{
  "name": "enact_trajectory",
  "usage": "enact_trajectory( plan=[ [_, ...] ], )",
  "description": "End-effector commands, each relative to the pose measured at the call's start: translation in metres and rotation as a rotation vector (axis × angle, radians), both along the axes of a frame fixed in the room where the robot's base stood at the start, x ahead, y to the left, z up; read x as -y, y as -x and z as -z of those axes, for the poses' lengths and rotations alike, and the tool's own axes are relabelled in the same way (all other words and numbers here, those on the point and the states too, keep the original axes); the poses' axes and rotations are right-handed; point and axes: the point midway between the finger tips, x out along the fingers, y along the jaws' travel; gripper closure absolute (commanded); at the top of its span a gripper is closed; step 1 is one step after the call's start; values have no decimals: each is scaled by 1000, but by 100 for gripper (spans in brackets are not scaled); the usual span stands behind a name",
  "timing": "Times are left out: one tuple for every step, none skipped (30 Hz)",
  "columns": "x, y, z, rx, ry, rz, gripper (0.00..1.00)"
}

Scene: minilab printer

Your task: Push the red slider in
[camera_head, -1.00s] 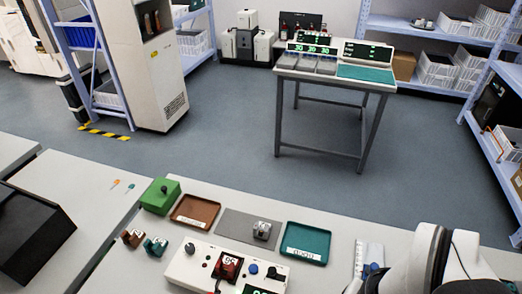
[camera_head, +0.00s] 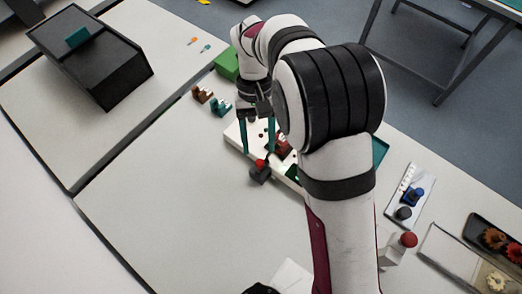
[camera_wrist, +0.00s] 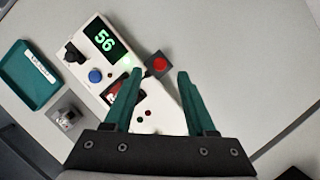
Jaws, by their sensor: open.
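A white control panel (camera_head: 233,134) lies on the bench, partly hidden behind my gripper in the head view. In the wrist view the panel (camera_wrist: 165,108) carries a green display reading 56, a blue button and a dark knob. A dark red part, seemingly the red slider (camera_wrist: 115,93), sits on the panel, partly covered by my left finger; it also shows in the head view (camera_head: 284,148). My gripper (camera_wrist: 160,74) is open, its two teal fingers (camera_head: 258,148) pointing down over the panel. Nothing is held. Whether a finger touches the slider I cannot tell.
A grey box with a red button (camera_wrist: 160,64) stands beside the panel, close to the fingertips. A teal tray (camera_wrist: 30,75) and a grey metal part (camera_wrist: 66,117) lie on the panel's far side. A green block (camera_head: 227,64) stands behind.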

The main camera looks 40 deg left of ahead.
Motion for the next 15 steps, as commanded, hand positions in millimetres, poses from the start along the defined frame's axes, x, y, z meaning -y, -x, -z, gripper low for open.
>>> enact_trajectory(
  plan=[
    [4, 4, 11, -2, 3, 0, 44],
    [5, 5, 16, -2, 3, 0, 44],
    [8, 7, 23, -2, 4, 1, 44],
    [8, 8, 28, -2, 2, 1, 44],
    [10, 9, 32, -1, 2, 0, 44],
    [11, 10, 36, -1, 2, 0, 44],
    [11, 11, 38, 1, 1, 0, 44],
    [12, 12, 40, 0, 0, 1, 44],
    [13, 12, 42, 1, 1, 2, 44],
    [13, 13, 44, 1, 0, 2, 44],
    [13, 13, 44, 1, 0, 2, 44],
    [13, 13, 45, 1, 0, 2, 44],
    [13, 13, 45, 1, 0, 2, 44],
    [13, 13, 45, 1, 0, 2, 44],
    [13, 13, 45, 1, 0, 2, 44]
  ],
)
